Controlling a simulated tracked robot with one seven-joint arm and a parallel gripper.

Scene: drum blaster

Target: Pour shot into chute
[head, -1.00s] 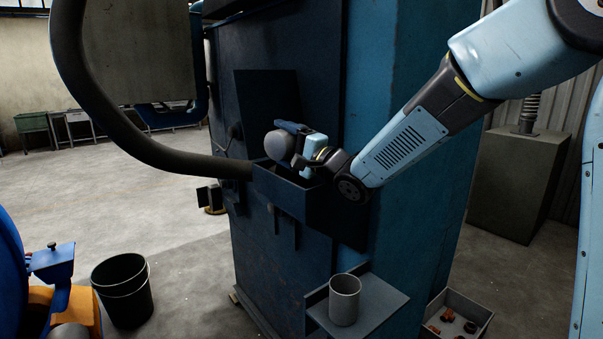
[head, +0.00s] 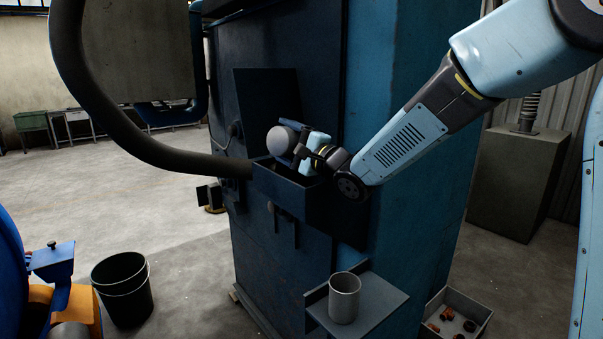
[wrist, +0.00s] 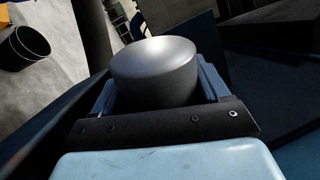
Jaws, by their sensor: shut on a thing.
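My gripper (head: 297,148) is shut on a grey cup (head: 283,139), with one blue finger on each side of it in the wrist view (wrist: 155,88). The cup's closed, rounded end (wrist: 153,58) faces up toward the wrist camera, so the cup looks tipped over. Its mouth is hidden. The cup is above the open dark blue chute (head: 285,192) on the side of the blue machine. I see no shot, and the inside of the chute is mostly hidden.
Another grey cup (head: 344,298) stands upright on a small shelf (head: 378,302) below the chute. A thick hose (head: 130,140) curves to the chute's left. A black bucket (head: 122,288) stands on the floor, and a tray (head: 480,318) of small parts lies at lower right.

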